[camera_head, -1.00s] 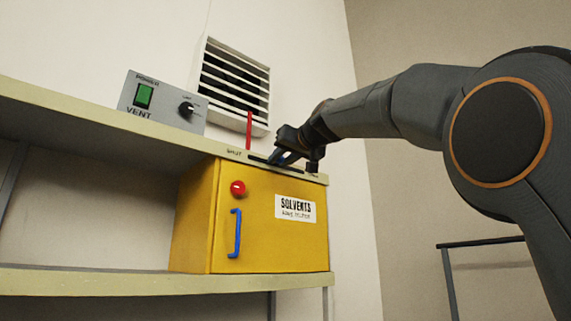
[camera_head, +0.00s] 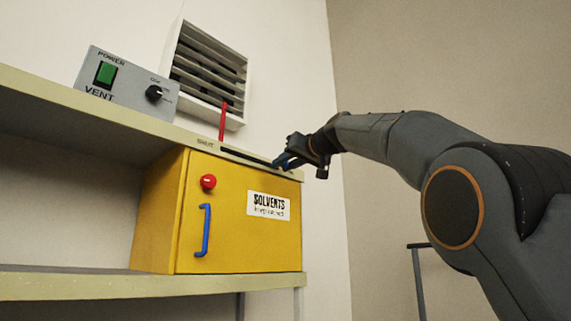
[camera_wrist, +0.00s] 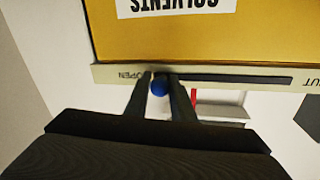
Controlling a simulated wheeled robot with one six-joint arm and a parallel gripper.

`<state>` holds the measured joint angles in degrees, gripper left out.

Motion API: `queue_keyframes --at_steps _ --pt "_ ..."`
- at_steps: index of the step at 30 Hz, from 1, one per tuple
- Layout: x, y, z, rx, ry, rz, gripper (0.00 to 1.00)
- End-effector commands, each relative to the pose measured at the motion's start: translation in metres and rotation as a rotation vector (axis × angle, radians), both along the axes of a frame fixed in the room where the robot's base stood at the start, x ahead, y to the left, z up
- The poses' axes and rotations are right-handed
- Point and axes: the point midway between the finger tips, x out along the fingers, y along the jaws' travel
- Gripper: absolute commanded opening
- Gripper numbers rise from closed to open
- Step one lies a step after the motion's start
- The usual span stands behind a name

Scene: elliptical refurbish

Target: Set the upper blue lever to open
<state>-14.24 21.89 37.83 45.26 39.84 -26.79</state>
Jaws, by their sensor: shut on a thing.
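The upper blue lever (camera_wrist: 158,88) is between my gripper's fingers in the wrist view, only its round blue end showing. It stands at the OPEN end of a dark slot (camera_wrist: 240,79) in the shelf's front edge, beside the printed OPEN label (camera_wrist: 130,75). My gripper (camera_wrist: 160,85) is shut on it. In the head view my gripper (camera_head: 284,160) is at the slot's right end, with some blue showing at its fingers. The SHUT label (camera_head: 205,143) is at the slot's left end; the OPEN label there is not readable.
A yellow SOLVENTS cabinet (camera_head: 234,235) with a red button (camera_head: 208,181) and blue door handle (camera_head: 203,230) stands below the shelf edge. A red upright piece (camera_head: 222,121), a VENT box (camera_head: 125,90) and a wall vent (camera_head: 208,75) are above. Free room lies to the right.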

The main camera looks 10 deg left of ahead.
Motion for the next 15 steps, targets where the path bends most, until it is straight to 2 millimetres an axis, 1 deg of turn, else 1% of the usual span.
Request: queue_keyframes --at_steps 1,3,4,15 --pt "0.0015 -0.0026 0.0013 0.003 -0.004 -0.006 0.26" --pt "0.0015 -0.0026 0.0013 0.003 -0.004 -0.007 0.38" --pt "0.0014 -0.0025 0.0012 0.003 -0.004 -0.006 0.41" --pt "-0.0018 -0.0043 0.0006 0.001 -0.003 -0.005 0.41"
